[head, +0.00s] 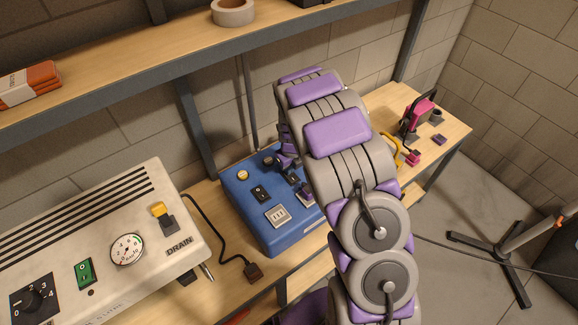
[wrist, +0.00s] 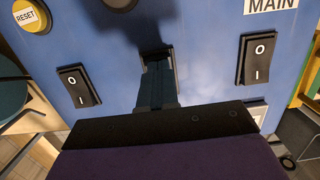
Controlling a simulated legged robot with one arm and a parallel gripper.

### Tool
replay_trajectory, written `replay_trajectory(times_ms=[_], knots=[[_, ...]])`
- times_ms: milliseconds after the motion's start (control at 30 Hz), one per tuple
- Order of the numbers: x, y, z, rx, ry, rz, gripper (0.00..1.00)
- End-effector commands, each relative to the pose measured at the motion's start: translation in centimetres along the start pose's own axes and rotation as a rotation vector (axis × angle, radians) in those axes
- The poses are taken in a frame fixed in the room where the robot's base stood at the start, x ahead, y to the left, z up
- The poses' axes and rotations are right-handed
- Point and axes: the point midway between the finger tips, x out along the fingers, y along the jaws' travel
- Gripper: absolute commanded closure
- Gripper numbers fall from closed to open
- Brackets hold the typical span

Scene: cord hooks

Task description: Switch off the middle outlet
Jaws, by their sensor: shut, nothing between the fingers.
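A blue outlet box (head: 248,210) sits on the bench; its panel (wrist: 205,50) fills much of the wrist view. A left black rocker switch (wrist: 78,87) and a right one (wrist: 256,60), below the MAIN label, show O and I marks. The left switch also shows in the head view (head: 260,193). Between them my gripper (wrist: 156,58) is shut and empty, its dark fingers pointing at the panel. A dark part (wrist: 155,46) at the fingertips looks like the middle switch, mostly hidden. I cannot tell its position or whether the fingers touch it.
A yellow RESET button (wrist: 29,16) and a dark knob (head: 268,160) are on the panel. A white socket plate (head: 278,215) is near its front. A cream DRAIN unit (head: 130,215) stands left, with a black cord and plug (head: 253,271) between. A shelf (head: 150,55) runs above.

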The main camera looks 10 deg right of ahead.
Motion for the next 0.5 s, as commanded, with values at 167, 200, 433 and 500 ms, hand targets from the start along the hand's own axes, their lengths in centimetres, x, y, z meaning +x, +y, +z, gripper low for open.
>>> replay_trajectory(times_ms=[167, 200, 433, 500], knots=[[0.04, 0.0, 0.02, 0.0, 0.002, 0.001, 1.0], [0.11, 0.0, 0.05, 0.0, 0.003, 0.001, 1.0], [0.47, -0.01, 0.06, 0.0, 0.004, 0.002, 1.0], [0.47, -0.01, 0.01, 0.0, 0.005, 0.002, 1.0]])
